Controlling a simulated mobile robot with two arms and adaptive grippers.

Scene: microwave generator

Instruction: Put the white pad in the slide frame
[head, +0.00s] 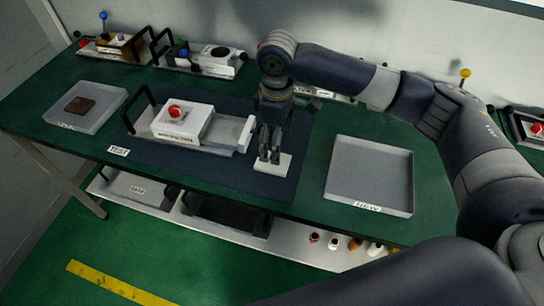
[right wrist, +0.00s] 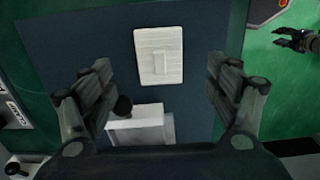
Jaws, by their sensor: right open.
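The white pad (head: 281,166) lies flat on the dark blue mat, right of the generator. In the right wrist view the pad (right wrist: 160,68) is a pale rectangle with a raised grip in its middle. My right gripper (head: 268,158) points down over the pad. Its fingers (right wrist: 160,85) are wide apart, with nothing between them. The slide frame (head: 222,136) extends right from the white generator (head: 182,124) with a red knob. Part of the frame (right wrist: 140,128) shows in the right wrist view. My left gripper (right wrist: 285,40) shows small at that view's right edge, its fingers apart.
A grey tray (head: 370,152) labelled NEW stands at the right, empty. Instruments (head: 205,60) line the back of the green table. A shelf (head: 240,232) with bottles runs below the front edge.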

